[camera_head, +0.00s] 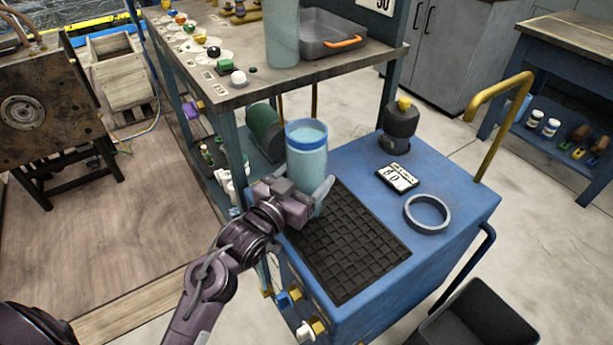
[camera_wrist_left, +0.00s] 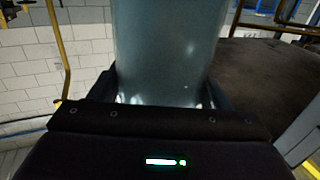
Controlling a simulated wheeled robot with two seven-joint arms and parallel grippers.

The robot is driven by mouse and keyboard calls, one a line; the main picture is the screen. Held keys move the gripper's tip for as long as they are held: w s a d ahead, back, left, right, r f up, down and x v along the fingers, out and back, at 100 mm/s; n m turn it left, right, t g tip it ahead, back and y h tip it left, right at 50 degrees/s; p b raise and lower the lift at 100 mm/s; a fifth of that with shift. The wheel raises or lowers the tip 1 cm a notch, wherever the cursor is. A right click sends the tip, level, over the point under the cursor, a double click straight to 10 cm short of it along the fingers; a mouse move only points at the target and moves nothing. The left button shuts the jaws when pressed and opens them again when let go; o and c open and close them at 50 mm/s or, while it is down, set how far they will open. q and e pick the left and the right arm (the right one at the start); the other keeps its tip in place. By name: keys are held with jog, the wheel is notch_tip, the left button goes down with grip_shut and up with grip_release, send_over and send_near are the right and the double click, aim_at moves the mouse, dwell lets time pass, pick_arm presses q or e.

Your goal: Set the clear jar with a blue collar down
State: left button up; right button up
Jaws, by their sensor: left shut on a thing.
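The clear jar with a blue collar (camera_head: 307,160) is upright at the far left corner of the blue cart, by the black grid mat (camera_head: 350,240). My left gripper (camera_head: 308,193) is shut on its lower part. In the left wrist view the jar (camera_wrist_left: 165,50) fills the space between the fingers of my left gripper (camera_wrist_left: 160,95). Its base is hidden behind the gripper, so I cannot tell whether it touches the cart or mat. My right gripper is not in view.
The blue cart top (camera_head: 345,165) also holds a grey ring (camera_head: 427,213), a label card (camera_head: 397,177) and a dark bottle with a yellow top (camera_head: 400,122). A workbench (camera_head: 330,72) with a tall clear cylinder (camera_head: 282,35) and grey tray (camera_head: 325,40) stands behind. A black bin (camera_head: 475,315) is at lower right.

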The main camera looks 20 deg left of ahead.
pick_arm(q)
jog(key=shift+r, duration=0.1)
jog(key=o, duration=1.3)
jog(key=shift+f, duration=0.25)
jog(key=shift+c, duration=0.2)
jog(key=o, duration=0.4)
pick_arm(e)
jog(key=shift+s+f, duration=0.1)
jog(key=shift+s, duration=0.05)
pick_arm(q)
jog(key=shift+s+r, duration=0.1)
jog(key=shift+r, duration=0.1)
jog(key=p+v, duration=0.1)
jog(key=v, duration=1)
jog(key=shift+s, duration=0.4)
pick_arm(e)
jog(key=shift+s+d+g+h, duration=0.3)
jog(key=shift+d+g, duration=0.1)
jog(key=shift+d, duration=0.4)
pick_arm(q)
jog(key=shift+a, duration=0.1)
